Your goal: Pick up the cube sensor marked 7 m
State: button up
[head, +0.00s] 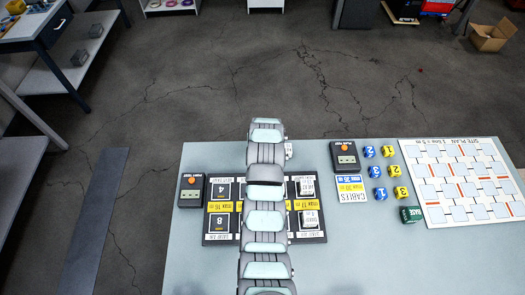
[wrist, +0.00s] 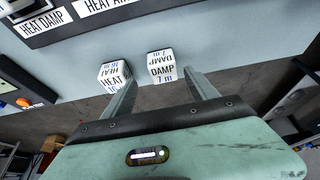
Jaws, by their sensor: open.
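The white cube sensor marked DAMP 7 m (wrist: 162,68) sits on the pale table in the wrist view, with its lettering on two visible faces. My gripper (wrist: 160,78) is open, one finger on each side of this cube's near end. I cannot tell whether the cube lies fully between the fingertips or just beyond them. A second white cube, marked HEAT with what looks like 16 m (wrist: 114,76), sits left of it, close to the left finger. In the head view my arm hides most of this area.
A dark board (head: 235,241) with labelled slots and white blocks lies under my arm. Two black testers (head: 191,190) (head: 345,158) flank it. Blue and yellow numbered cubes, a green cube (head: 411,214) and a site plan board (head: 440,153) lie right. The table's far edge is close.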

jog(key=shift+a+x, duration=0.15)
jog(key=shift+x, duration=0.85)
jog(key=shift+a+x, duration=0.15)
jog(key=shift+x, duration=0.9)
jog(key=shift+w+f, duration=0.25)
jog(key=shift+f, duration=0.25)
grip_shut()
jog(key=shift+r, duration=0.1)
